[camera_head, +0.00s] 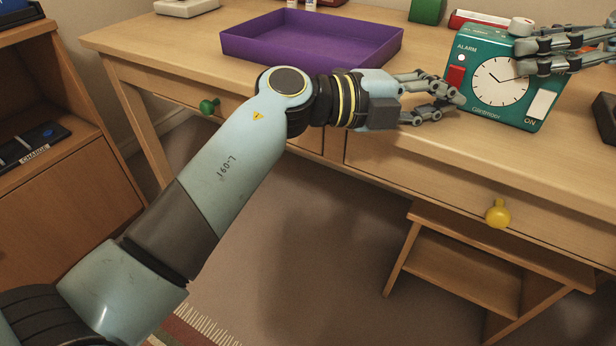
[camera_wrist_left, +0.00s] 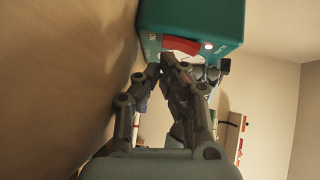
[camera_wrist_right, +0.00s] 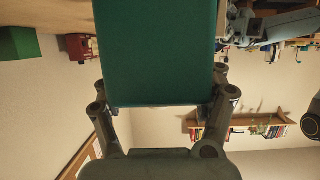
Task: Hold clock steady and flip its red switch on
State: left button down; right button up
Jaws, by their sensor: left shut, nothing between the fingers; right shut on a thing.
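The teal clock (camera_head: 478,106) stands on the desk with its white dial facing me. My right gripper (camera_head: 519,50) is shut on its upper right part, and the clock's plain teal body (camera_wrist_right: 155,50) fills the space between the fingers in the right wrist view. The red switch (camera_head: 456,78) is on the clock's left side, under the word ALARM; it also shows in the left wrist view (camera_wrist_left: 181,45). My left gripper (camera_head: 455,101) is shut and empty, its fingertips just below the switch. I cannot tell whether they touch the clock or which way the switch is set.
A purple tray (camera_head: 270,50) lies on the desk (camera_head: 420,155) to the left. A green block (camera_head: 428,11) and a red object (camera_head: 480,19) stand behind the clock. A dark object (camera_head: 605,117) is at the right. A yellow knob (camera_head: 498,214) sticks out from the drawer front.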

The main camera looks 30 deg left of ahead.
aim_at(421, 135)
pick_arm(q)
jog(key=s, duration=0.4)
jog(key=shift+s+a+r, duration=0.25)
jog(key=shift+s+a, duration=0.05)
pick_arm(e)
jog(key=shift+f, duration=0.1)
pick_arm(q)
jog(key=f+v, duration=0.1)
jog(key=v, duration=0.8)
jog(key=s+a+f+n+t+y, duration=0.1)
jog(key=a+f+n+y, duration=0.2)
jog(key=f+n, duration=0.4)
jog(key=s+a+f+n+t+y, duration=0.1)
jog(key=a+f+n+y, duration=0.3)
jog(key=f, duration=1.3)
jog(key=s+a+n, duration=0.1)
jog(key=a+n, duration=0.1)
jog(key=n, duration=0.1)
jog(key=shift+a, duration=0.35)
pick_arm(e)
jog(key=o, duration=1.6)
jog(key=shift+o, duration=0.2)
jog(key=shift+d, duration=0.1)
jog(key=v, duration=1.2)
